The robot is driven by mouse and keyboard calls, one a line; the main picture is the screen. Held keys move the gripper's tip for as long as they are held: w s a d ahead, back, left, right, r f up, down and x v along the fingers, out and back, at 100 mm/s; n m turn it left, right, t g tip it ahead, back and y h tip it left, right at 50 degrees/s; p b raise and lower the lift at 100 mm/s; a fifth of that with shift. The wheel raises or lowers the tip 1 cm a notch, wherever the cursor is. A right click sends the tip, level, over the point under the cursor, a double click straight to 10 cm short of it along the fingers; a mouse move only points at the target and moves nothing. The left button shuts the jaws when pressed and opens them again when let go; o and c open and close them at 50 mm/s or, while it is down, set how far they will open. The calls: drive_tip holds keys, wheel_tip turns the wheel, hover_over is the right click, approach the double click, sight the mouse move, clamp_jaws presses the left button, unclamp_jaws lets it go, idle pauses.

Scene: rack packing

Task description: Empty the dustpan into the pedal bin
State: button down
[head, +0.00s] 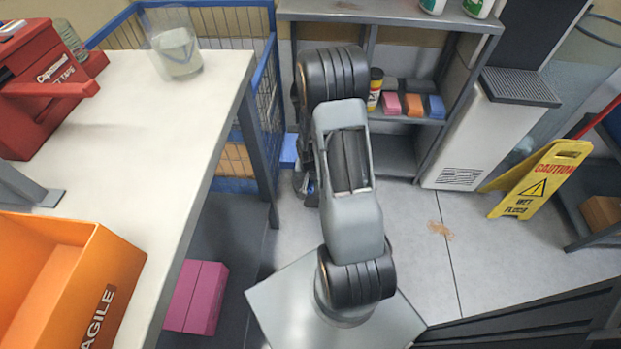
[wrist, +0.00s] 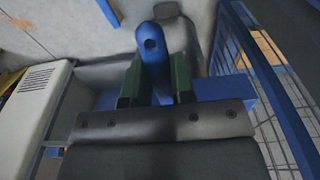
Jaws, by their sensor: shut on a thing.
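My gripper (wrist: 156,82) shows in the wrist view with its two green fingers shut on the blue handle of the dustpan (wrist: 152,48). The handle has a round hole near its end. A wider blue part shows behind the fingers, mostly hidden by the gripper. In the head view my arm hides the gripper, and a small blue patch, perhaps the dustpan (head: 289,150), shows to the left of the arm. I cannot see what the dustpan holds. I cannot make out a pedal bin in either view.
A white table (head: 150,120) with an orange crate (head: 110,262) stands at left, near a blue wire cage (head: 265,110). A shelf (head: 398,20) stands behind the arm. A yellow wet-floor sign (head: 541,180) stands at right. Orange-brown litter (head: 440,229) lies on the open floor.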

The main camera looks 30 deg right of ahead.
drive_tip(key=shift+w+d+r+p, duration=0.1)
drive_tip(key=shift+r+p, duration=0.55)
drive_tip(key=shift+p, duration=0.2)
drive_tip(key=r+g+y+p, duration=0.1)
drive_tip(key=r+p, duration=0.1)
drive_tip(key=w+d+r+g+p, duration=0.1)
drive_tip(key=r, duration=0.1)
drive_tip(key=w+r+g+y+p, duration=0.1)
drive_tip(key=r+p, duration=0.1)
drive_tip(key=shift+w+d+r+y+p, duration=0.2)
drive_tip(key=shift+d+y+p, duration=0.1)
drive_tip(key=shift+d, duration=0.1)
drive_tip(key=w+d+r+g+y, duration=0.2)
drive_tip(key=w+d+r+g, duration=0.2)
drive_tip(key=w+r, duration=0.2)
drive_tip(key=shift+d+r+y+p, duration=0.25)
drive_tip(key=shift+r+y+p, duration=0.05)
drive_tip(key=shift+y+p, duration=0.1)
idle(0.7)
